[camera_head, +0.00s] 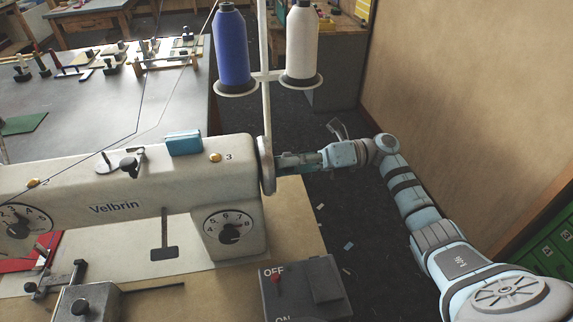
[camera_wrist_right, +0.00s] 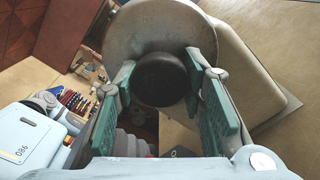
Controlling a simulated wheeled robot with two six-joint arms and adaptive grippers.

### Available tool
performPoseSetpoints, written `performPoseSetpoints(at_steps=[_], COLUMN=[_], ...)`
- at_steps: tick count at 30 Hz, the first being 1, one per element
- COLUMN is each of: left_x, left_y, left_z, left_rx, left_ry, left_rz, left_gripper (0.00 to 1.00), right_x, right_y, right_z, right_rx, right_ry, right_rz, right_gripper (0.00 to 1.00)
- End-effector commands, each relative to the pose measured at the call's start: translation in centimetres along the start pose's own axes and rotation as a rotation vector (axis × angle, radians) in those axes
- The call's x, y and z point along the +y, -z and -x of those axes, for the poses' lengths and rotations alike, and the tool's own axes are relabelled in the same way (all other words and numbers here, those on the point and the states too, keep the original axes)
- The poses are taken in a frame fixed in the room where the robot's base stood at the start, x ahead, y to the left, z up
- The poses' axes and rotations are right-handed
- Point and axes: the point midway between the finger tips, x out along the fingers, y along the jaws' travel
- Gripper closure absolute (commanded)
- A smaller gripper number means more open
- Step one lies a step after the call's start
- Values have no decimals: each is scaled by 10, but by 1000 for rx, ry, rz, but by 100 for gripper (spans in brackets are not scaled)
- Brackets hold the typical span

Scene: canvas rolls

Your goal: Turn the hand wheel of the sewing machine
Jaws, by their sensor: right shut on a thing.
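The sewing machine (camera_head: 120,200) is cream-coloured, marked Velbrin, and stands on a work table. Its hand wheel (camera_head: 266,165) is a pale disc at the right end of the machine's arm. In the right wrist view the wheel (camera_wrist_right: 125,30) fills the top middle, with a round black hub (camera_wrist_right: 160,80) at its centre. My right gripper (camera_head: 290,162) reaches in from the right, its fingers at the outer face of the wheel. In the wrist view the green-padded fingers of this gripper (camera_wrist_right: 160,72) stand on either side of the hub, shut on it. My left gripper is not in view.
A blue thread cone (camera_head: 231,50) and a white one (camera_head: 302,45) stand on a spool stand behind the wheel. A grey switch box (camera_head: 335,290) sits front right of the machine. Open dark floor lies beneath my right arm, with a tan wall beyond.

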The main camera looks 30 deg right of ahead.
Motion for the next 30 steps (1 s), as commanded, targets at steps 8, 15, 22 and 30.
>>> performPoseSetpoints(at_steps=[8,15,22,30], left_x=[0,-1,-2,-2], left_y=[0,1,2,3], left_z=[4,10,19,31], left_rx=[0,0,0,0], left_ry=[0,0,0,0], left_rz=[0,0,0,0], left_gripper=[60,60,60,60], right_x=[2,2,3,4], right_y=[-1,-2,-3,-3], right_z=[0,0,0,0], right_rx=[-2,-2,-3,-2], right_ry=[1,1,1,0], right_rz=[-258,-487,-706,-962], right_gripper=[91,91,91,91])
